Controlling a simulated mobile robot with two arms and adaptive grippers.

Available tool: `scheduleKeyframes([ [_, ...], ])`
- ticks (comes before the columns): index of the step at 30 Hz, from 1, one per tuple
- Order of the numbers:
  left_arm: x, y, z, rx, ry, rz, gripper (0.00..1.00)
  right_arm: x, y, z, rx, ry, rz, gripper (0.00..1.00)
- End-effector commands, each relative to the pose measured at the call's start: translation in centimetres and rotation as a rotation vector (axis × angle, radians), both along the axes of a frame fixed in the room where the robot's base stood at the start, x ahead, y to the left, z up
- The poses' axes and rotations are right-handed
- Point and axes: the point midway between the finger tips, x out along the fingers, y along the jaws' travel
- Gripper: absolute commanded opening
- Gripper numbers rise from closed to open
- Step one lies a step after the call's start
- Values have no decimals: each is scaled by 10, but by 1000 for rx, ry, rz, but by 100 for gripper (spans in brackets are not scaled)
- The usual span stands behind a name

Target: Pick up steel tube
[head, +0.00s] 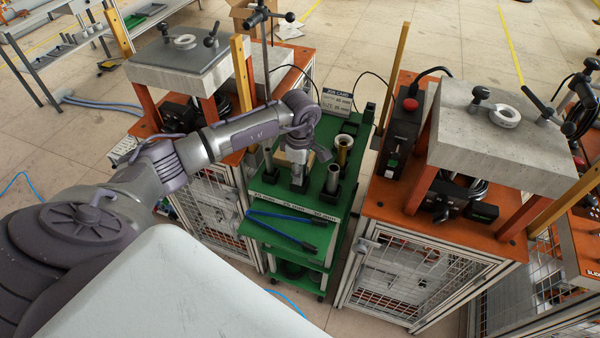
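Several upright tubes stand in dark holders on the green cart (345,202). A slim steel tube (269,160) stands left of my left gripper, and another steel tube (333,177) stands to its right. A brass-coloured tube (343,150) with a wider rim stands behind that one. My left arm reaches in from the left, and my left gripper (298,155) points down over the middle of the tube row. Its fingers are small and overlap the holder and metal below, so I cannot tell whether they are closed on a tube. My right gripper is not in view.
A job card (336,101) stands at the back. Orange heater benches with concrete-like blocks (500,125) flank the cart closely. Tall yellow posts (394,75) rise beside it.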

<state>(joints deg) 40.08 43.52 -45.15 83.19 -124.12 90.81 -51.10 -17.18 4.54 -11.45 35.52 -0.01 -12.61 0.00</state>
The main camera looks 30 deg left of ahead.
Motion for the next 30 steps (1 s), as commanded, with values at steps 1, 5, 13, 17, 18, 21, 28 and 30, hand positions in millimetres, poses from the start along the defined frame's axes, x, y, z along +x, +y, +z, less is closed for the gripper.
scheduleKeyframes([
  [1,0,0,0,0,0,0,10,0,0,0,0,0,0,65],
  [5,0,0,0,0,0,0,0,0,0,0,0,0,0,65],
  [13,0,0,2,-1,-1,0,0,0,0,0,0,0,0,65],
  [17,1,0,14,-1,-4,-1,0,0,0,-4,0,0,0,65],
  [18,2,0,21,0,-6,0,0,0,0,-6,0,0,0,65],
  [21,2,0,41,0,-8,-1,0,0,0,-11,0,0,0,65],
  [28,1,0,84,-1,-5,0,0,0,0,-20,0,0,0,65],
  [30,1,0,93,0,-4,0,0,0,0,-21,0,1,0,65],
])
